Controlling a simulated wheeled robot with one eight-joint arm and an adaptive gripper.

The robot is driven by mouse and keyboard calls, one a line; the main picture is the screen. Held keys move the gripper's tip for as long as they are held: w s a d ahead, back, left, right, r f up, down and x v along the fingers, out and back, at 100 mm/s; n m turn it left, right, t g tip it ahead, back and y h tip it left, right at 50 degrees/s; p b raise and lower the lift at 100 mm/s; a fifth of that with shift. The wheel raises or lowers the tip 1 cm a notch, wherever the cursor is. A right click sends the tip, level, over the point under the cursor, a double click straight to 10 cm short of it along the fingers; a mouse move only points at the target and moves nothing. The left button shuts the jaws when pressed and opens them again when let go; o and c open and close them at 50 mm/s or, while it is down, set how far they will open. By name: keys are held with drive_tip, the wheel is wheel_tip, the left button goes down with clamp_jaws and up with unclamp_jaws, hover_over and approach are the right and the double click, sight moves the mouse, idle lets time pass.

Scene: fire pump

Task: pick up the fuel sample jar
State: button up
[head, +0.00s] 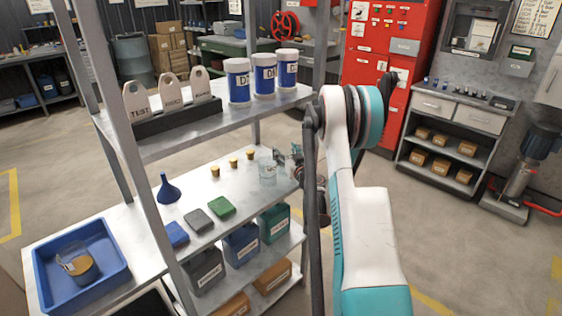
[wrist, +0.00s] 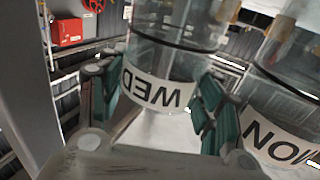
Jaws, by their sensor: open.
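Clear jars stand on the middle shelf, small and partly blocked by my gripper in the head view. In the wrist view, one clear jar labelled WED (wrist: 165,65) sits between the two teal fingers of my gripper (wrist: 155,95). The fingers are open, one on each side of it; I cannot tell whether they touch it. A second clear jar labelled MON (wrist: 285,100) stands just right of the right finger. The clear jar (head: 267,173) in the head view has an unreadable label. Another clear jar with amber contents (head: 82,268) sits in the blue tray (head: 113,283).
The upper shelf (head: 165,143) above carries white-and-blue tubs (head: 264,75) and tags. A grey shelf post (wrist: 30,80) stands left in the wrist view.

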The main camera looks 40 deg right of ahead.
drive_tip(key=shift+s+r, duration=0.15)
drive_tip(key=c, duration=1.2)
